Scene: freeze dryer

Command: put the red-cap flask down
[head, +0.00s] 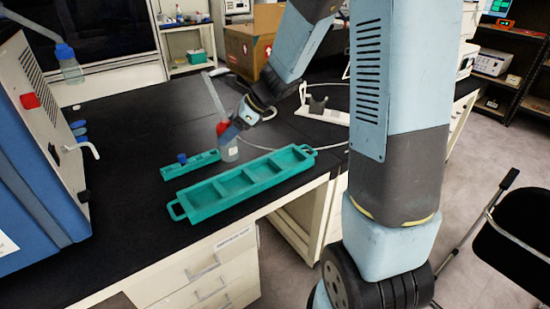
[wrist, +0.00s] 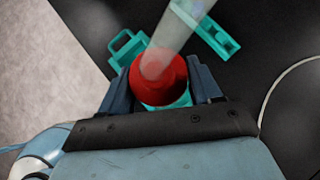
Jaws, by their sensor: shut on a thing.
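My gripper (head: 233,131) is shut on the red-cap flask, with one finger on each side of the red cap (wrist: 160,80). In the head view the clear flask body (head: 229,152) hangs below the red cap (head: 223,128), and a pale tube (head: 213,95) rises from the cap, leaning left. The flask is just behind the large green tray (head: 177,209) and to the right of the small green rack (head: 168,174). I cannot tell whether its bottom touches the black bench top. In the wrist view the cap and tube hide the flask body.
A blue-capped item (head: 182,158) stands at the small rack. A blue freeze dryer (head: 40,170) with a hanging flask (head: 70,67) is at the left. A white stand (head: 320,108) and a cable lie at the right. A cardboard box (head: 248,47) is behind. The bench is clear behind the small rack.

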